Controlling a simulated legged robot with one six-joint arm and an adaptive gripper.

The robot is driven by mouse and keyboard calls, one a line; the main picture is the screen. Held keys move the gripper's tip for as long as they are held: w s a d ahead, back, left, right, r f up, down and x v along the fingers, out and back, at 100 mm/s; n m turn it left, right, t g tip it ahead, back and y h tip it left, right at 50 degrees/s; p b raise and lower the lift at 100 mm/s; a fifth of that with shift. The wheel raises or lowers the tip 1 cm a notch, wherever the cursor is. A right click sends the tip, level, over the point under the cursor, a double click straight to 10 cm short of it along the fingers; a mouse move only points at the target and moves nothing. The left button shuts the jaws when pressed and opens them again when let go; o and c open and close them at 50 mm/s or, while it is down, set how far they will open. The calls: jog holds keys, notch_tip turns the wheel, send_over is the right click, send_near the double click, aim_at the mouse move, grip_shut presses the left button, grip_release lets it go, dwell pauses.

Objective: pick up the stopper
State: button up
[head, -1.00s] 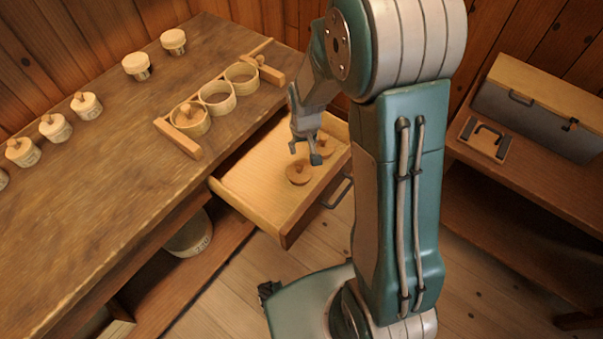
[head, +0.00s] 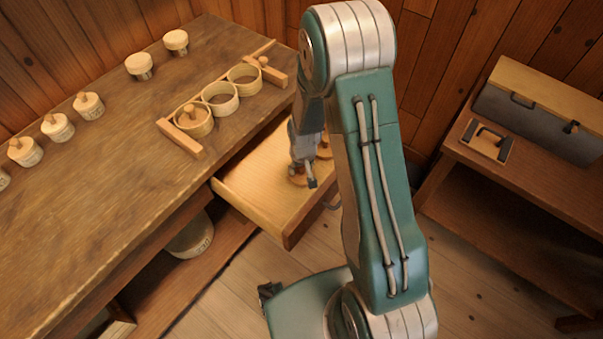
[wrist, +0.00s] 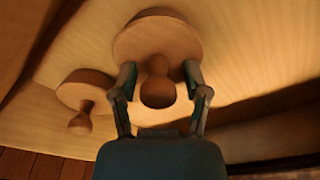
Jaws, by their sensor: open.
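A round wooden stopper with a knob (wrist: 158,45) lies in the open drawer (head: 248,195). In the wrist view its knob sits between the two fingers of my gripper (wrist: 160,82), with a gap visible to each side. My gripper is open, and in the head view (head: 303,178) it is low in the drawer, over the stopper and hiding most of it. A second knobbed stopper (wrist: 84,93) lies beside the first in the wrist view, to its left. In the head view it shows partly behind my gripper (head: 324,150).
The drawer walls stand close around my gripper. On the bench (head: 120,165) are a rack with three rings (head: 220,98), one holding a stopper, and several small jars (head: 57,128). A grey box (head: 540,110) stands on the right shelf.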

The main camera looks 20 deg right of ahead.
jog(key=shift+a, duration=0.1)
jog(key=shift+c, duration=0.3)
grip_shut()
